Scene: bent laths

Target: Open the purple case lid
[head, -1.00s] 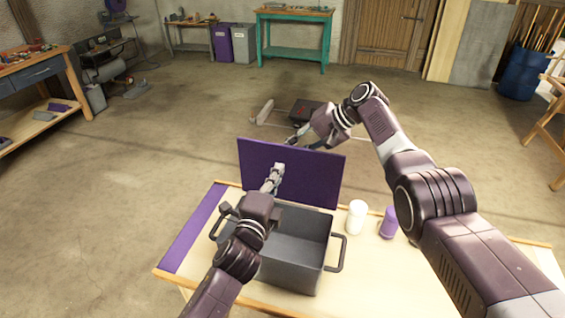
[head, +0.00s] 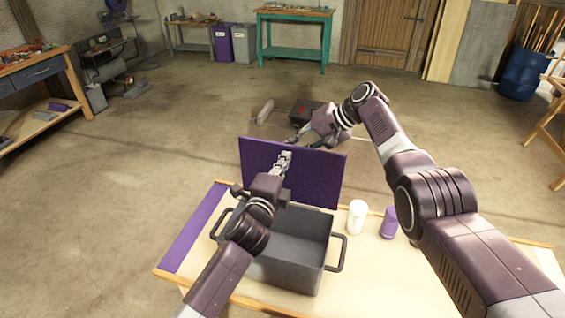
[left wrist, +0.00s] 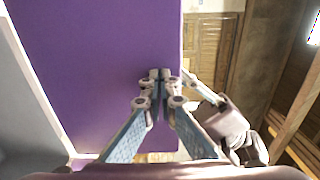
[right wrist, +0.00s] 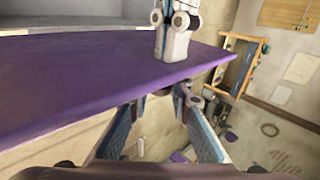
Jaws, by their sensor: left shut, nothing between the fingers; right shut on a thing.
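The purple lid (head: 318,180) stands about upright at the back of the dark grey case (head: 290,270), whose inside shows open. My left gripper (head: 286,156) is shut and empty in front of the lid, close to its inner face near the top edge. In the left wrist view its closed fingertips (left wrist: 160,76) lie over the purple face; contact is unclear. My right gripper (head: 308,142) is behind the lid, at its top edge. In the right wrist view its fingertips (right wrist: 170,90) are shut on the lid's edge and partly hidden by the lid (right wrist: 90,75).
A white bottle (head: 356,217) and a purple bottle (head: 389,223) stand right of the case on the light wooden table (head: 215,265). A purple strip (head: 190,235) lies along the table's left side. The floor behind holds a dark box (head: 303,112).

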